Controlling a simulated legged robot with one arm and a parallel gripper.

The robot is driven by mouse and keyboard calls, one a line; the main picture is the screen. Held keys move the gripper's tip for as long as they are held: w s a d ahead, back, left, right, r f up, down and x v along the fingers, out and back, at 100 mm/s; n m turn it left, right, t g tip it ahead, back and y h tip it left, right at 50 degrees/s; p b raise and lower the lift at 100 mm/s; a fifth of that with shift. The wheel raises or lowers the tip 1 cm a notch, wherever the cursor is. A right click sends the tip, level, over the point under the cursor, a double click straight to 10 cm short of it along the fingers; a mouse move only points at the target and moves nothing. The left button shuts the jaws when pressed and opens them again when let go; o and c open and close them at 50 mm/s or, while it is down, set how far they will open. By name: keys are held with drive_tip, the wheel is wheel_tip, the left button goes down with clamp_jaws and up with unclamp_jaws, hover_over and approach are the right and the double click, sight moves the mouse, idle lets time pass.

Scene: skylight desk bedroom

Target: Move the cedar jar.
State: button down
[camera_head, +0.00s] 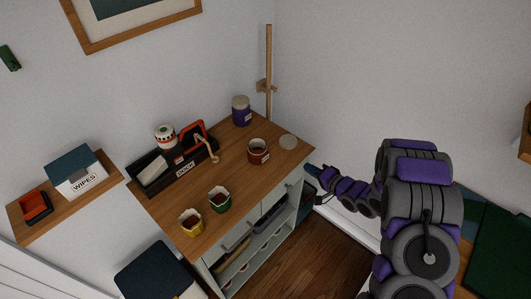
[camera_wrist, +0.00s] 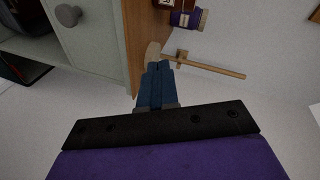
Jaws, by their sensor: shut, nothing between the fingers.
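A red-brown jar with a pale label (camera_head: 258,152) stands open on the right part of the wooden desk top (camera_head: 165,205). A purple jar with a label (camera_head: 241,112) stands at the desk's back corner; it also shows in the wrist view (camera_wrist: 187,18). The label writing is too small to read, so I cannot tell which is the cedar jar. My gripper (camera_head: 309,168) is just off the desk's right edge, apart from both jars. In the wrist view its blue fingers (camera_wrist: 156,82) are together and empty.
A pale round disc (camera_head: 288,142) lies near the right edge. A black caddy (camera_head: 180,170) stands at the back left, with a striped canister (camera_head: 165,137) beside or in it. Green (camera_head: 219,200) and yellow (camera_head: 190,221) pots stand in front. A wooden post (camera_head: 268,75) rises behind the back corner.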

sight(262, 151)
drive_tip(key=s+a+m+y, duration=0.2)
drive_tip(key=s+a+y, duration=0.1)
drive_tip(key=a+y, duration=0.15)
drive_tip(key=b+x, duration=0.2)
drive_tip(key=x, duration=1.2)
drive_tip(key=shift+w+f, duration=0.2)
drive_tip(key=shift+w, duration=0.05)
drive_tip(key=shift+a, duration=0.1)
drive_tip(key=shift+w+a+r, duration=0.1)
drive_tip(key=shift+w+a, duration=0.05)
drive_tip(key=shift+a, duration=0.05)
drive_tip(key=p+x, duration=0.1)
drive_tip(key=x, duration=0.4)
drive_tip(key=p+x, duration=0.2)
drive_tip(key=x, duration=0.3)
drive_tip(key=p+x, duration=0.2)
drive_tip(key=x, duration=0.4)
drive_tip(key=shift+w+d+f, duration=0.15)
drive_tip(key=shift+f, duration=0.15)
drive_tip(key=shift+w+a+r, duration=0.15)
drive_tip(key=shift+w+a, duration=0.2)
drive_tip(key=shift+s, duration=0.15)
